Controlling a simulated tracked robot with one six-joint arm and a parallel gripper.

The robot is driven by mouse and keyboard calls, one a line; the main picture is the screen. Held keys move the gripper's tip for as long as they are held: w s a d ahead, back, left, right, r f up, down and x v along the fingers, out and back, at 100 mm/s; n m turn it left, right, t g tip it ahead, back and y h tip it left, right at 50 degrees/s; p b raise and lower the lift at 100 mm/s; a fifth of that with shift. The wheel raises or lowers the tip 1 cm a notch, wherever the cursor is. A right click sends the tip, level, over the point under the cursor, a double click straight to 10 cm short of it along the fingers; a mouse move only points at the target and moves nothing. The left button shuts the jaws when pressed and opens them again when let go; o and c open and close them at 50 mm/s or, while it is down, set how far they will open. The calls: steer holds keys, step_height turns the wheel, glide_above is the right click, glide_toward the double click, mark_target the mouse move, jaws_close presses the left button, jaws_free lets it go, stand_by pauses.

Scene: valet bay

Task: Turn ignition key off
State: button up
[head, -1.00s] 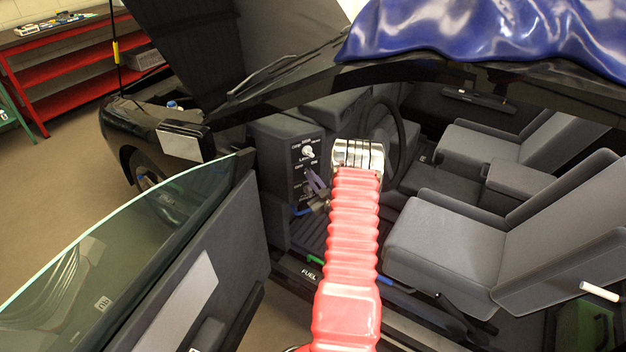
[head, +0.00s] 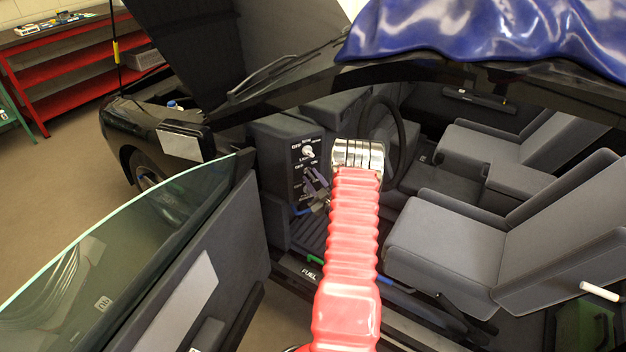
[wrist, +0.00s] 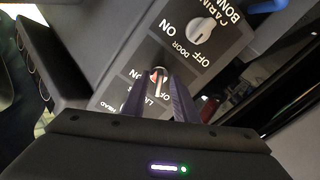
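A dark control panel (head: 300,168) with white lettering stands beside the steering wheel; it fills the upper middle of the wrist view (wrist: 125,88). My gripper (head: 314,177) is at the panel's lower controls. In the wrist view my two dark fingers (wrist: 157,74) are spread apart, either side of a small pale lever (wrist: 158,88) with a reddish part near its top. I cannot tell whether they touch it. "OFF" is printed beside it. I cannot make out for sure that it is the ignition key; its lower end is partly hidden.
The open car door (head: 205,275) is at left, the steering wheel (head: 400,130) and seat (head: 445,240) at right. A blue cover (head: 490,35) lies on the roof.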

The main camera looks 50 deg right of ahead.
steer(key=shift+s, duration=0.1)
steer(key=v, duration=1.3)
steer(key=shift+s, duration=0.25)
steer(key=shift+a+f, duration=0.1)
steer(key=shift+a, duration=0.05)
